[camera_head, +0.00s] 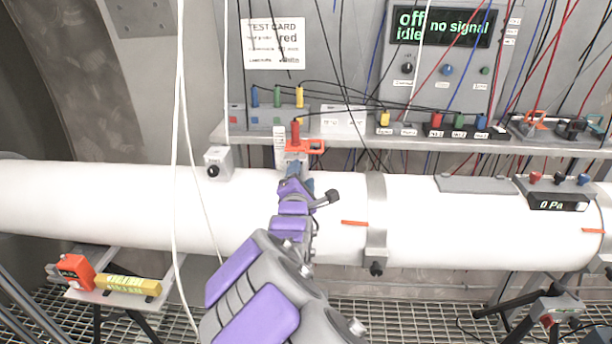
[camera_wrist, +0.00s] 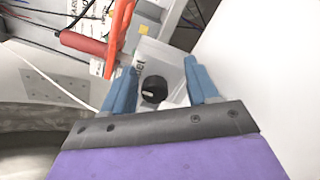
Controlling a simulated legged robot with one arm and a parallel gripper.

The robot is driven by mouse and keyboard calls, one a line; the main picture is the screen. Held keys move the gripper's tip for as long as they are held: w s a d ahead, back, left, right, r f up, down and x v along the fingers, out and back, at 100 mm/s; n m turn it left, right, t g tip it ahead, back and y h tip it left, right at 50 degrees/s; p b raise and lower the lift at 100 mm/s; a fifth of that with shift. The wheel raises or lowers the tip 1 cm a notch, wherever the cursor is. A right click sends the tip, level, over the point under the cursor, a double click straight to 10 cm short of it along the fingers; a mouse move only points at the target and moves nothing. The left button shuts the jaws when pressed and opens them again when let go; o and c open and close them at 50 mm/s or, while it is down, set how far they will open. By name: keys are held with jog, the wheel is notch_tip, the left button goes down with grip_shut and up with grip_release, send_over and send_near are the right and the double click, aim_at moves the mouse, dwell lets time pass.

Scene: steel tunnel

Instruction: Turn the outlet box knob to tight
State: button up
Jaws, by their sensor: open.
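In the wrist view a light grey box (camera_wrist: 172,62) carries a round black knob (camera_wrist: 154,89) with a small white mark. Its label is partly hidden; only an ending like "let" shows. My gripper (camera_wrist: 160,82) is open, with one blue finger on each side of the knob. A gap shows between the knob and each finger; I cannot tell how far away the knob is in depth. In the head view my gripper (camera_head: 300,178) is over the top of the white pipe (camera_head: 130,205), and my arm hides the knob there.
A red cylinder (camera_head: 295,132) and an orange handle (camera_head: 312,146) are close behind my gripper. Another grey box (camera_head: 218,158) with a black knob sits on the pipe to the left. White cables (camera_head: 180,110) hang in front of the pipe. A shelf (camera_head: 370,137) with plugs runs behind.

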jog(key=a, duration=0.3)
jog(key=shift+a+f, duration=0.25)
jog(key=shift+a, duration=0.1)
jog(key=shift+c, duration=0.7)
jog(key=shift+a, duration=0.2)
jog(key=shift+c, duration=0.7)
jog(key=d, duration=0.3)
jog(key=shift+s+d+r, duration=0.1)
jog(key=shift+r, duration=0.05)
jog(key=c, duration=0.6)
jog(key=shift+c, duration=0.8)
jog(key=shift+a+f, duration=0.2)
jog(key=shift+a, duration=0.2)
jog(key=shift+a, duration=0.1)
